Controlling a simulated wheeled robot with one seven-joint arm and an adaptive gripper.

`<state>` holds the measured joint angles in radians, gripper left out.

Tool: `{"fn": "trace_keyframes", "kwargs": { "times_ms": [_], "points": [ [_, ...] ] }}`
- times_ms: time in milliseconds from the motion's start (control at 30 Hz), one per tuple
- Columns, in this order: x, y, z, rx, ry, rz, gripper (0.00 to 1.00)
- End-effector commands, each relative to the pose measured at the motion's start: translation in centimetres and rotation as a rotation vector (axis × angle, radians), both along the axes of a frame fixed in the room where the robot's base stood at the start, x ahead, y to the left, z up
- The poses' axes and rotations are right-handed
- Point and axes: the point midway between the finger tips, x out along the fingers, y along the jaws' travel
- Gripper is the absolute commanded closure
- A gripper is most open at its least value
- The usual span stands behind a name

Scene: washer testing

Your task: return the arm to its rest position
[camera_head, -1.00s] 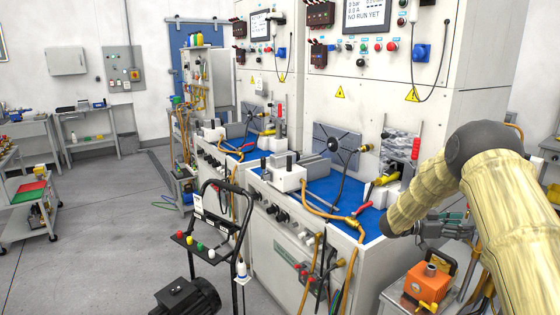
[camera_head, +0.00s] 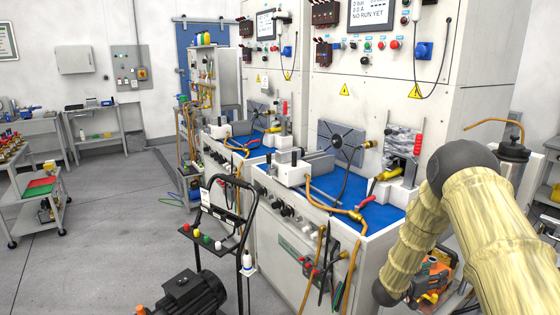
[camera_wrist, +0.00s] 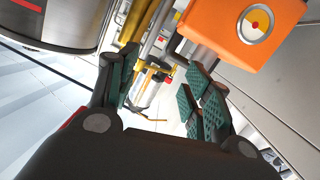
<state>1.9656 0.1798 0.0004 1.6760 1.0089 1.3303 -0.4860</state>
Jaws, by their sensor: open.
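My arm (camera_head: 440,220), in pale yellow covering with dark joints, fills the right side of the head view. It is bent, with its lower joint near the bottom edge. My gripper is hidden behind it there. In the wrist view my gripper (camera_wrist: 160,92) is open, its green ribbed finger pads well apart. I see nothing held between them. An orange box with a round gauge (camera_wrist: 258,22) is close beyond the right finger. A silver cylinder (camera_wrist: 62,22) is close beyond the left finger.
The test bench with a blue top (camera_head: 385,214) stands left of my arm. A silver canister (camera_head: 512,150) is behind my arm. A black-framed trolley (camera_head: 215,240) and a dark motor (camera_head: 190,292) stand in front. Open floor (camera_head: 95,245) lies at left.

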Motion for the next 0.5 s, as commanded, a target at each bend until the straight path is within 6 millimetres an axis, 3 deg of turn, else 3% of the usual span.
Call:
{"fn": "trace_keyframes", "kwargs": {
  "times_ms": [33, 200, 367, 500],
  "points": [
    [-1.2, 1.5, -2.8, 0.027, 0.047, 0.061, 0.5],
    [-5.5, 6.2, -10.2, 0.141, 0.186, 0.246, 0.5],
    [-11.0, 10.7, -16.2, 0.262, 0.326, 0.386, 0.5],
    [-16.7, 14.4, -20.5, 0.375, 0.453, 0.485, 0.5]
  ]
}}
